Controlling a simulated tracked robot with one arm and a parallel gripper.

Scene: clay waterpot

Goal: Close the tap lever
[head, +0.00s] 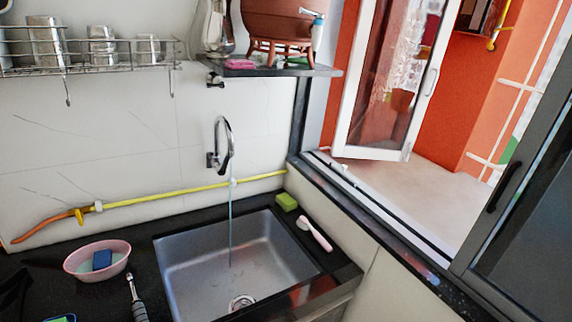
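A brown clay waterpot (285,22) stands on a reddish footed stand on a dark shelf at the top, its upper part cut off by the frame. A small white tap with a blue-tipped lever (311,13) is on its right side; I cannot tell the lever's exact position. A curved metal wall tap (226,145) is above the sink. A thin bluish line, looking like running water (230,225), drops from it into the sink. No lever shows clearly on this tap. My gripper is not in view.
A steel sink (190,262) is set in the black counter. A pink bowl (78,273) with a blue sponge, a green sponge (286,201) and a pink brush (317,234) lie around it. A yellow hose (180,193) runs along the wall. A wire rack (100,70) hangs upper left. The window at right is open.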

